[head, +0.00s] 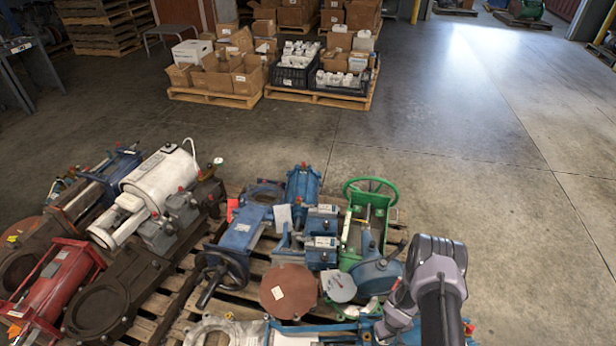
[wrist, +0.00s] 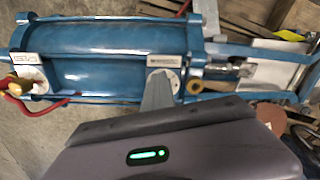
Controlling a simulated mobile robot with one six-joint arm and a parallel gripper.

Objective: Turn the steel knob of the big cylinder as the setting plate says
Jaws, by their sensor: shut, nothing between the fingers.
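The big blue cylinder (wrist: 105,72) lies across the upper left of the wrist view. In the head view only blue parts (head: 345,333) at the bottom edge, partly behind my arm, may belong to it. A light round plate with a small lettered label (wrist: 164,61) sits near its right end; a similar labelled plate (wrist: 27,59) sits at its left end. The lettering is too small to read. My gripper (wrist: 159,84) is shut and empty, its tips in front of the right plate. I cannot tell whether they touch it. The steel knob is not clearly visible; the fingers may hide it.
A brass fitting with a red hose (wrist: 55,104) is at the cylinder's left end. Valves and actuators crowd the pallets, including a green handwheel (head: 370,184) and white cylinder (head: 160,172). Boxes on a pallet (head: 215,97) stand behind. The floor at right (head: 510,210) is clear.

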